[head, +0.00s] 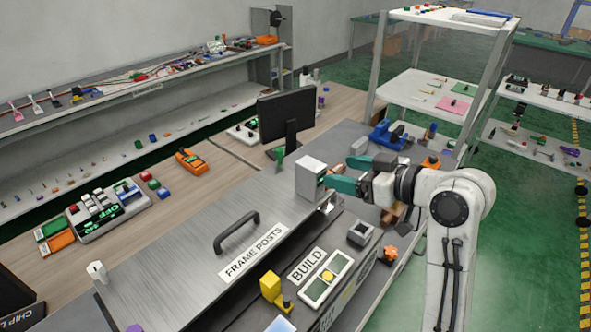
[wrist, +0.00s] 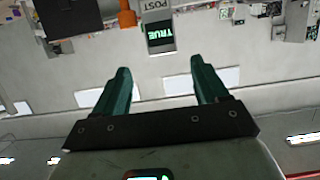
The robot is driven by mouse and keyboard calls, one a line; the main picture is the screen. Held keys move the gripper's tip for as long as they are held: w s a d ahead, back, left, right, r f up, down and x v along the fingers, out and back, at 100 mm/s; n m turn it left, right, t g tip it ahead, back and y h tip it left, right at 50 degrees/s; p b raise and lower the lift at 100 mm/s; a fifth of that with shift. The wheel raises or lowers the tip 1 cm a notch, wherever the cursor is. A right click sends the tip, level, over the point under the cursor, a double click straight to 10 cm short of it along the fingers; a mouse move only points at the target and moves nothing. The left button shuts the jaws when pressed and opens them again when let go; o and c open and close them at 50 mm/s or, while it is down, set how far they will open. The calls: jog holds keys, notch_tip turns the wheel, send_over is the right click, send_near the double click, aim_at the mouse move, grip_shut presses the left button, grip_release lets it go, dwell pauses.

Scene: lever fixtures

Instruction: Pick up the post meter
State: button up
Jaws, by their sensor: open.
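The post meter, a small light-grey box, (head: 309,178) stands upright on the grey bench top, just left of my gripper in the head view. In the wrist view the meter (wrist: 159,33) shows a POST label and a dark screen with green TRUE lettering, beyond and between the fingertips. My gripper (head: 338,172) is level and points left at the box. Its teal fingers are spread in the wrist view (wrist: 160,66), with nothing between them. The fingers look apart from the meter; the exact gap is hard to judge.
A black monitor (head: 286,116) stands behind the meter. A dark handle (head: 237,231) and a FRAME POSTS label (head: 253,252) are at the front left. A blue tool (head: 387,136) lies behind my gripper. Bare bench top lies left of the meter.

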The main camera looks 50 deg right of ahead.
aim_at(305, 160)
jog(key=w+b, duration=0.1)
jog(key=b, duration=0.1)
jog(key=shift+f+b, duration=0.35)
jog(key=b+x, duration=0.2)
jog(key=b, duration=0.2)
jog(key=shift+b, duration=0.4)
jog(key=shift+r+p+x, duration=0.15)
jog(key=shift+p+x, duration=0.1)
jog(key=shift+x, duration=0.5)
jog(key=shift+r+p+x, duration=0.15)
jog(key=shift+p+x, duration=0.05)
jog(key=shift+x, duration=0.5)
jog(key=p+x, duration=0.1)
jog(key=x, duration=0.4)
jog(key=shift+a+r+p, duration=0.1)
jog(key=shift+a+p, duration=0.1)
jog(key=shift+p, duration=0.15)
grip_shut()
